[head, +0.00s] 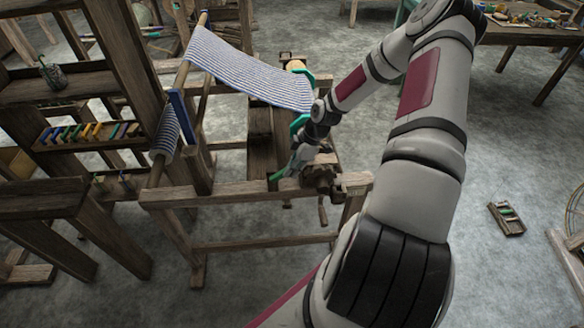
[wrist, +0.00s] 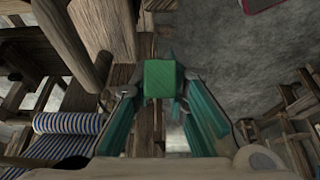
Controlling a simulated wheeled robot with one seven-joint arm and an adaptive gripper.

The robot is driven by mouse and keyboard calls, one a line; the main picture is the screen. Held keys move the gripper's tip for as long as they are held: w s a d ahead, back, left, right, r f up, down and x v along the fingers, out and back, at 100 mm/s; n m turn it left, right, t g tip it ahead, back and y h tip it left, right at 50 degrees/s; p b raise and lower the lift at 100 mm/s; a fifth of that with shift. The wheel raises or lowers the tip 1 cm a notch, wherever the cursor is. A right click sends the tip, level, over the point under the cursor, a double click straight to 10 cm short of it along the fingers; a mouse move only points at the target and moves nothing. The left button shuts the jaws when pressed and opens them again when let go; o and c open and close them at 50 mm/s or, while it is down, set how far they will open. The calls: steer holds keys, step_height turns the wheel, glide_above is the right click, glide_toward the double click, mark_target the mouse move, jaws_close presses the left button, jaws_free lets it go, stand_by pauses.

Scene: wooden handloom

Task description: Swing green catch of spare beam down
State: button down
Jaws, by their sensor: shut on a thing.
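The green catch (wrist: 165,78) shows in the wrist view as a green block between my fingertips. My gripper (wrist: 160,98) is shut on it, with one teal-padded finger on each side. In the head view my gripper (head: 296,164) is at the front right of the wooden loom, and a green piece (head: 279,175) shows at its tip. The catch's pivot and the rest of its length are hidden or too small to make out. I cannot tell which wooden beam is the spare beam.
Striped blue and white cloth (head: 245,72) stretches across the loom, left of my arm. Loom posts and rails (head: 240,192) stand close around my gripper. A shelf with coloured pieces (head: 85,137) is at left. Open floor (head: 500,150) lies to the right.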

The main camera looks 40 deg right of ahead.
steer(key=c, duration=1.6)
jaws_free()
steer(key=shift+o, duration=0.2)
steer(key=v, duration=1.2)
